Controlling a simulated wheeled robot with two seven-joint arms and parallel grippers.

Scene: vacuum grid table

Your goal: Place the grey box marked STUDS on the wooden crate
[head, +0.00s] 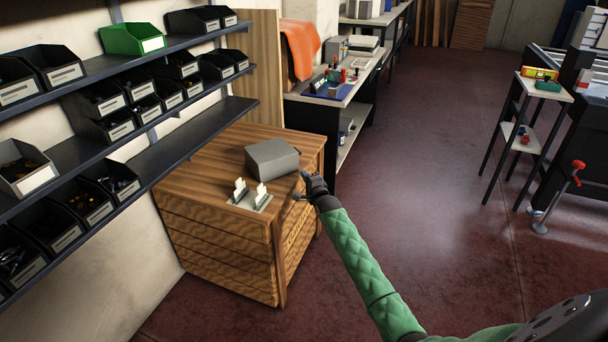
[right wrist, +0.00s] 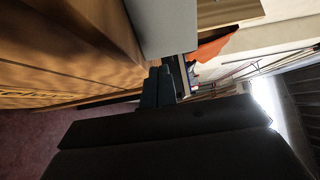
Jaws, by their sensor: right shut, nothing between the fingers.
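The wooden crate (head: 215,225) stands on the floor against the left wall, below the shelves. A plain grey box (head: 272,158) rests on its top near the right edge; I can read no marking on it. In the right wrist view the grey box (right wrist: 166,28) is at the top and the crate (right wrist: 70,45) fills the upper left. My right gripper (head: 304,187) is at the crate's right edge, just beside the box, shut and empty. In the right wrist view its fingers (right wrist: 158,86) show together, close to the box. My left gripper is not in view.
A small plate with two white upright pieces (head: 250,195) lies on the crate's front part. Shelves with dark bins (head: 115,115) and one green bin (head: 133,39) overhang the crate's left side. A workbench (head: 335,90) stands behind. The floor to the right (head: 430,180) is open.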

